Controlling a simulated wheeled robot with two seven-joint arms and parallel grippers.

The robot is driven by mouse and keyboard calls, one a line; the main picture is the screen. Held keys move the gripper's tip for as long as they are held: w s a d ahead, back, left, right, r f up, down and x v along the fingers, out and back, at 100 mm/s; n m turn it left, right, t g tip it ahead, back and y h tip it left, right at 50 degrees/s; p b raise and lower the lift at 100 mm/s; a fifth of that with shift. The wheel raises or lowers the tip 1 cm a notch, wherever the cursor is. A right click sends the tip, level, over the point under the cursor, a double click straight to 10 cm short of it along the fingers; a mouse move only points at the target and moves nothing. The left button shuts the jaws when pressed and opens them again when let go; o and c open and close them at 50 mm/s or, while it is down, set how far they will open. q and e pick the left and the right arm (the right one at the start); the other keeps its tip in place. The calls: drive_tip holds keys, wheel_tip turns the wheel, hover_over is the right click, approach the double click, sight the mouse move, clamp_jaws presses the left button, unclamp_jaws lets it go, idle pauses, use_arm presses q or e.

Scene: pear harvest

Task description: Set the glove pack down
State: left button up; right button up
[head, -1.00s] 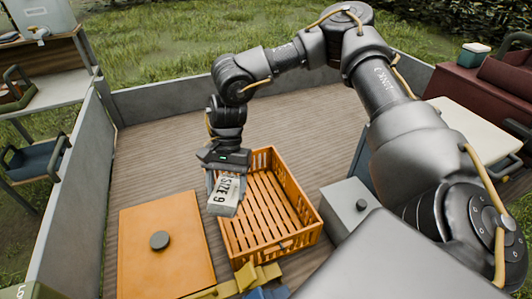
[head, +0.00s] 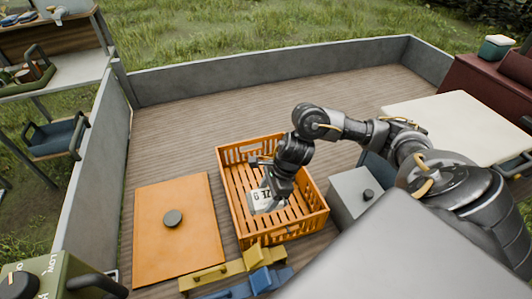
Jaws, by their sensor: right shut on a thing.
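The glove pack (head: 263,199) is a pale packet with dark size lettering. In the head view it is down inside the orange slatted crate (head: 314,205), near the crate's middle. My right gripper (head: 270,185) is over the crate and shut on the pack. The wrist hides part of the pack, and I cannot tell whether the pack touches the crate floor. The rest of the crate looks empty. My left gripper is not in view.
An orange panel (head: 182,240) with a dark knob lies left of the crate. A grey box (head: 348,196) stands close on its right. Yellow and blue clamps (head: 230,270) lie in front. The wooden floor behind (head: 250,105) is clear.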

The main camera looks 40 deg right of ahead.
drive_tip(key=w+d+f+m+b, duration=0.1)
drive_tip(key=w+d+m, duration=0.1)
drive_tip(key=d+m, duration=0.15)
drive_tip(key=t+b, duration=0.1)
drive_tip(key=b, duration=0.2)
hover_over(273, 213)
wheel_tip(273, 213, down, 5)
drive_tip(key=shift+h, duration=0.4)
wheel_tip(273, 213, down, 10)
drive_tip(key=shift+d+f, duration=0.1)
drive_tip(key=shift+f, duration=0.15)
drive_tip(key=o, duration=1)
